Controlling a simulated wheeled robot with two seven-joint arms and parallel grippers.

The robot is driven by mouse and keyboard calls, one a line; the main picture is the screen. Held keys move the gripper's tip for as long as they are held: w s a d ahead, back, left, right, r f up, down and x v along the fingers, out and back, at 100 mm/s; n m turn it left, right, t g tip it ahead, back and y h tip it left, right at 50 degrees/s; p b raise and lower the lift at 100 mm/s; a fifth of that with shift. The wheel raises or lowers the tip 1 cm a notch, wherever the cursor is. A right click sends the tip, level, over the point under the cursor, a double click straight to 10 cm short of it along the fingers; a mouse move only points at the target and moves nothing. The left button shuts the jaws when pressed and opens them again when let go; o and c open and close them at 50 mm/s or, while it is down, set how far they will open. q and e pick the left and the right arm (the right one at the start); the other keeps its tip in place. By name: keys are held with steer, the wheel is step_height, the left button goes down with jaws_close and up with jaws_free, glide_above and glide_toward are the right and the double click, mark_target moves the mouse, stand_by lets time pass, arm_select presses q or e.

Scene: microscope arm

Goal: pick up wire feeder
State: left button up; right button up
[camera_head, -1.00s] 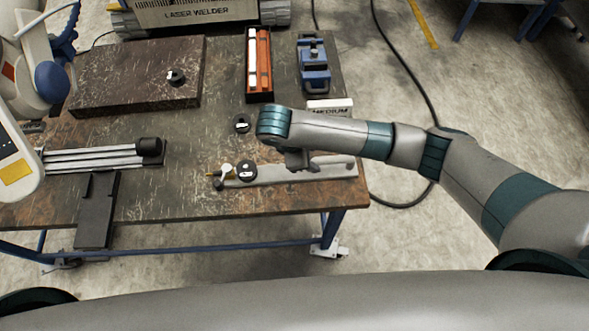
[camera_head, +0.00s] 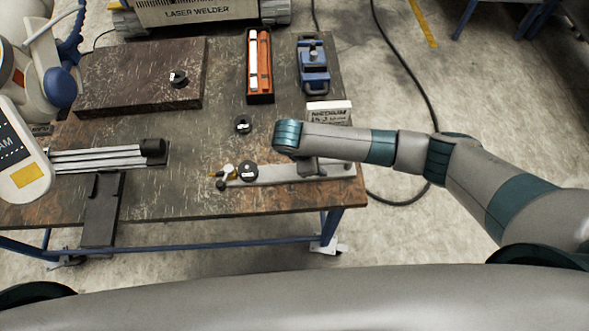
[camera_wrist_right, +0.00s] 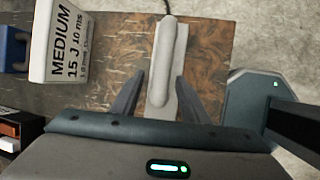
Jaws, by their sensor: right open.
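A long pale grey bar-like device, which I take to be the wire feeder (camera_head: 270,173), lies near the table's front right edge. A black round part sits at its left, with small white and yellow parts beside it. My right gripper (camera_head: 309,170) is open over the device's right half, partly hiding it. In the right wrist view, a raised rounded grey bar of the device (camera_wrist_right: 166,62) runs between the two spread dark fingers (camera_wrist_right: 158,97). I cannot tell whether they touch it.
A white box marked MEDIUM (camera_head: 329,112) stands just behind my right wrist; it also shows in the right wrist view (camera_wrist_right: 72,45). An orange-filled black tray (camera_head: 260,65), a blue device (camera_head: 313,65) and a dark slab (camera_head: 135,78) are farther back. Metal rods (camera_head: 100,158) lie left.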

steer(key=shift+c, duration=0.6)
jaws_close()
steer(key=shift+w+r, duration=0.1)
stand_by(0.6)
